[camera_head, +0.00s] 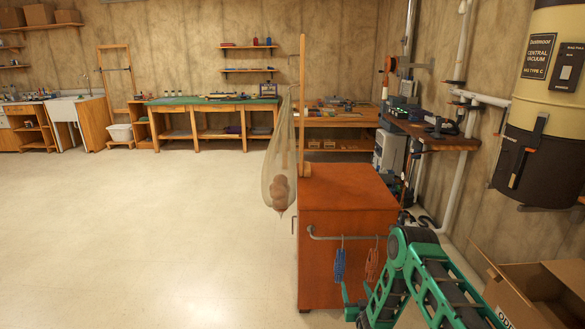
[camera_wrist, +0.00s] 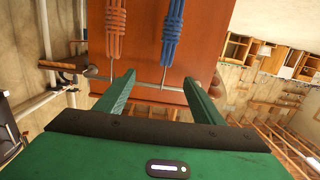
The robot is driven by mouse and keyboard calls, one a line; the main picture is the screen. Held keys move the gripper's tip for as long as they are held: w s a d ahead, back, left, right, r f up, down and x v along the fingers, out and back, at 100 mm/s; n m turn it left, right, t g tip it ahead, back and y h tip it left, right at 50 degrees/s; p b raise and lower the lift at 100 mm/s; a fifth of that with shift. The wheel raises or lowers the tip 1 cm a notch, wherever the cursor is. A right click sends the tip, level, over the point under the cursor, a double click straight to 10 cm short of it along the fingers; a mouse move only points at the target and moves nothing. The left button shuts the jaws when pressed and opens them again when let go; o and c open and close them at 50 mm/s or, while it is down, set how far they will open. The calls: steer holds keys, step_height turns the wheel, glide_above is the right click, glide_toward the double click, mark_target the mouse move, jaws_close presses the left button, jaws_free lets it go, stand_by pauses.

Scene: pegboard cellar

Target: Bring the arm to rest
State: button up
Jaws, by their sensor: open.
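My gripper (camera_wrist: 160,95) is open and empty in the wrist view, its two green fingers spread apart. They point at the front of an orange-brown cabinet (camera_head: 348,200), and a metal rail (camera_wrist: 145,83) crosses the picture between the fingertips. Whether they touch the rail I cannot tell. A blue slatted item (camera_head: 340,265) and a red-orange one (camera_head: 372,264) hang from the rail on wire hooks. In the wrist view the red-orange item (camera_wrist: 115,28) and the blue item (camera_wrist: 173,38) show beyond the fingers. In the head view my green arm is bent at the lower right, in front of the cabinet.
A net bag (camera_head: 279,165) with brownish round things hangs at the cabinet's left, beside a wooden post (camera_head: 303,100). An open cardboard box (camera_head: 535,290) stands at the lower right, below a vacuum canister (camera_head: 540,110). The pale floor (camera_head: 130,230) at left is clear.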

steer(key=w+d+r+g, duration=0.2)
steer(key=w+d+r, duration=0.25)
steer(key=r, duration=0.45)
steer(key=s+d+r+m+g+h, duration=0.1)
steer(key=s+d+r+g, duration=0.2)
steer(key=d+r, duration=0.4)
steer(key=s+d+r+g+h, duration=0.2)
steer(key=s+d+r, duration=0.2)
steer(key=r, duration=0.5)
steer(key=s+d+r+m+g, duration=0.1)
steer(key=s+d+r+g, duration=0.1)
steer(key=s+r, duration=0.5)
steer(key=s+d+r+m+g, duration=0.1)
steer(key=s+d+r+g, duration=0.15)
steer(key=s, duration=0.95)
steer(key=s+d+r+m+g, duration=0.1)
steer(key=s+d+r+g, duration=0.1)
steer(key=s+r, duration=0.5)
steer(key=s+a+r+m+g+y, duration=0.1)
steer(key=s+a+g, duration=0.1)
steer(key=s, duration=1.2)
steer(key=s+a+r+m+g+y, duration=0.1)
steer(key=s+a, duration=0.3)
steer(key=s, duration=1)
steer(key=shift+s+a+r+m+g+y, duration=0.15)
steer(key=shift+m+g+y, duration=0.15)
steer(key=shift+g+y, duration=0.25)
